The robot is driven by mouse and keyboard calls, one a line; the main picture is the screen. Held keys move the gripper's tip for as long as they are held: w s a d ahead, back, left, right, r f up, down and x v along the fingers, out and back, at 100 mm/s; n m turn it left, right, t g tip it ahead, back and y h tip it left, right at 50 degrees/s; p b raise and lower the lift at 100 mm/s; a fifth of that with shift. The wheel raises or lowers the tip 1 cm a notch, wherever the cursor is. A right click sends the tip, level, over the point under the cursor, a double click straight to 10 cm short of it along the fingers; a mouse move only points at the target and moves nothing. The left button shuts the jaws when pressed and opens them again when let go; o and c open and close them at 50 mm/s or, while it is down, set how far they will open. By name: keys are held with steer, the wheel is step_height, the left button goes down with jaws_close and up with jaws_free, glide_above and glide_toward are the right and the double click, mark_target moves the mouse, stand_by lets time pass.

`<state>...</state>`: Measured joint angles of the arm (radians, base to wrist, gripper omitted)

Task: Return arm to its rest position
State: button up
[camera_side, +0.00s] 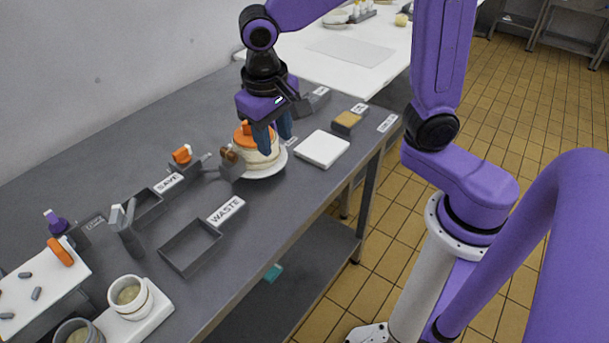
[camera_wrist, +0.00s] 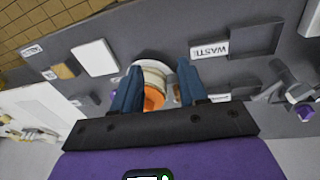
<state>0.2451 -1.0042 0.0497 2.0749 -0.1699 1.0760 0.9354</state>
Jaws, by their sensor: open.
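My purple arm reaches over the grey table (camera_side: 120,150) from the right. My gripper (camera_side: 272,142) points down with its blue fingers apart, just over a pale round stack (camera_side: 262,158) with an orange top (camera_side: 243,135), on a white plate (camera_side: 268,172). In the wrist view my gripper (camera_wrist: 158,92) has the pale stack (camera_wrist: 153,72) and its orange top (camera_wrist: 153,98) showing between its fingers. Nothing seems held. Whether a finger touches the stack cannot be told.
A white square board (camera_side: 322,148) and a sponge-like block (camera_side: 347,120) lie to the right. An empty tray (camera_side: 190,246) by the WASTE label (camera_side: 226,210), small tools and white cups (camera_side: 130,294) stand to the left. A white table (camera_side: 335,50) is behind.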

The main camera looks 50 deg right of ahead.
steer(key=s+d+f+n+y, duration=0.1)
steer(key=s+d+n, duration=0.3)
steer(key=s, duration=0.5)
steer(key=s+d+f+n+y, duration=0.1)
steer(key=s+d+n, duration=0.3)
steer(key=s+n, duration=0.5)
steer(key=shift+s+f+n+g, duration=0.2)
steer(key=shift+s+n+g, duration=0.05)
steer(key=shift+n+g, duration=0.05)
